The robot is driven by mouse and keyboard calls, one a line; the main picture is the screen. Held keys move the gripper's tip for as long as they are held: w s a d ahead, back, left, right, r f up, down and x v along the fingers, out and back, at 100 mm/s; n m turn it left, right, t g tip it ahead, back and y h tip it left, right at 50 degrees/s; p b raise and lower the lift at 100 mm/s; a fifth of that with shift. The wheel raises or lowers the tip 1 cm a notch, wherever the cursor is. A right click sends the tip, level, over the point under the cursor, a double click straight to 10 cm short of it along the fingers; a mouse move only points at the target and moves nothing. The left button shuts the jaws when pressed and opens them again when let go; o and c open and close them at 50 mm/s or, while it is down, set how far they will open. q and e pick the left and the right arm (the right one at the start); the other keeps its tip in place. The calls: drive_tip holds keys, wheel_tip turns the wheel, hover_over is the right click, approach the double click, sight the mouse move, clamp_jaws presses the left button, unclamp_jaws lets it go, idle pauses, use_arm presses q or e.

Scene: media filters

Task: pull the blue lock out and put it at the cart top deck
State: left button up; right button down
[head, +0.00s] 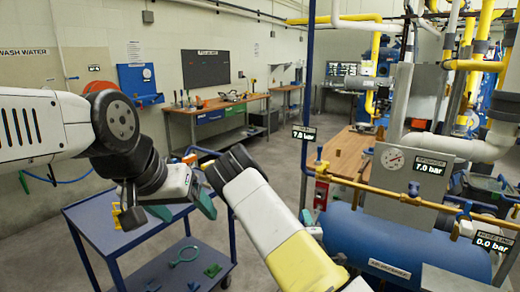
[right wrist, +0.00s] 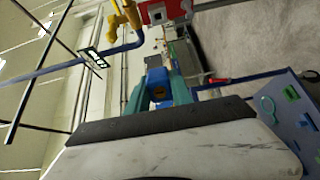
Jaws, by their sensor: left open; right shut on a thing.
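The blue lock (right wrist: 158,92) shows as a small blue block between the teal fingers of my right gripper (right wrist: 158,80) in the right wrist view. The fingers are shut on it. In the head view my right forearm and dark wrist hide this gripper and the lock. My left gripper (head: 184,210) is open over the cart's top deck, with its teal fingers apart and nothing visible between them. The blue cart top deck (head: 98,222) lies below it, partly covered by my left arm and gripper.
The cart's lower deck (head: 155,275) holds a green ring (head: 184,256) and a green piece (head: 212,271). A small yellow piece (head: 117,216) shows at the top deck. A blue tank (head: 400,240) and yellow pipes stand at the right. Workbenches (head: 215,120) line the back wall.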

use_arm(q)
drive_tip(key=shift+w, duration=0.15)
drive_tip(key=c, duration=0.4)
drive_tip(key=w+d+f+n+g+y, duration=0.15)
drive_tip(key=w+d+n, duration=0.35)
drive_tip(key=w, duration=0.6)
drive_tip(key=w+d+n+g+h, duration=0.1)
drive_tip(key=w+d+n+g, duration=0.3)
drive_tip(key=w, duration=0.8)
drive_tip(key=w+d+f+n+y, duration=0.2)
drive_tip(key=w+d+f+n, duration=0.1)
drive_tip(key=w+d+f, duration=0.25)
drive_tip(key=shift+n+g, duration=0.3)
drive_tip(key=shift+g, duration=0.05)
drive_tip(key=f, duration=0.8)
drive_tip(key=d+f, duration=0.1)
drive_tip(key=f, duration=0.4)
drive_tip(key=shift+w, duration=0.1)
use_arm(e)
drive_tip(key=a+r+n+g+y, duration=0.2)
drive_tip(key=a+n+g+y, duration=0.7)
drive_tip(key=a+n+y, duration=0.3)
drive_tip(key=a+y, duration=0.2)
drive_tip(key=y, duration=0.2)
drive_tip(key=shift+r+n+g, duration=0.15)
drive_tip(key=shift+n+g, duration=0.15)
drive_tip(key=shift+g, duration=0.1)
